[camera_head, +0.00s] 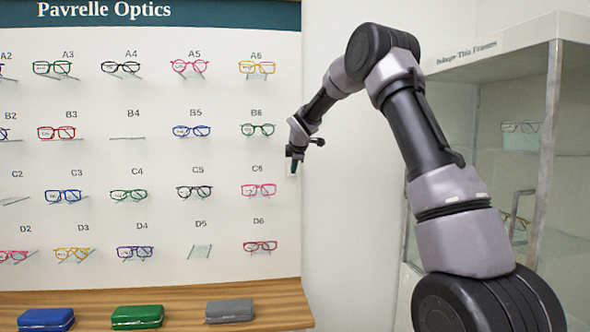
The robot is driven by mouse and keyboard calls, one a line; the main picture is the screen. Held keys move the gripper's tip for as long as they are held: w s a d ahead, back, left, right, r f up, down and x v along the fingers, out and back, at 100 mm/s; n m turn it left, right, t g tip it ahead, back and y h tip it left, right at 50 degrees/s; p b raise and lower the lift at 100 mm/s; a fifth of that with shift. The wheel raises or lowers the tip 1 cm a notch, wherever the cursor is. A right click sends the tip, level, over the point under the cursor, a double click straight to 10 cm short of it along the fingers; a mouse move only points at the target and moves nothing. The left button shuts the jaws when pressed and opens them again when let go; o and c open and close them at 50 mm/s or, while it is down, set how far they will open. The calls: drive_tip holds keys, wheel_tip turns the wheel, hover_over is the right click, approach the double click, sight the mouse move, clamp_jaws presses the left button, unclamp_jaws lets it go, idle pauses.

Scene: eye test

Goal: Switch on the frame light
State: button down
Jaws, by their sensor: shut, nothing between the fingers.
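My gripper (294,162) is at the right edge of the white display wall (225,100), to the right of the B6 and C6 glasses. It is shut and looks empty, with its dark tip pointing down. A small pale patch, possibly a switch plate, shows right behind and below the tip. It is mostly hidden by the gripper, and I cannot tell whether they touch. No lit lamp can be clearly made out, so the state of the frame light cannot be told.
Rows of glasses hang on the wall under a teal sign (200,13). Blue (46,319), green (137,317) and grey (230,311) cases lie on a wooden shelf (180,295). A glass cabinet (546,150) stands at the right, behind my arm.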

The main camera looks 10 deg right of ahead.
drive_tip(key=v, duration=1)
drive_tip(key=shift+s, duration=0.15)
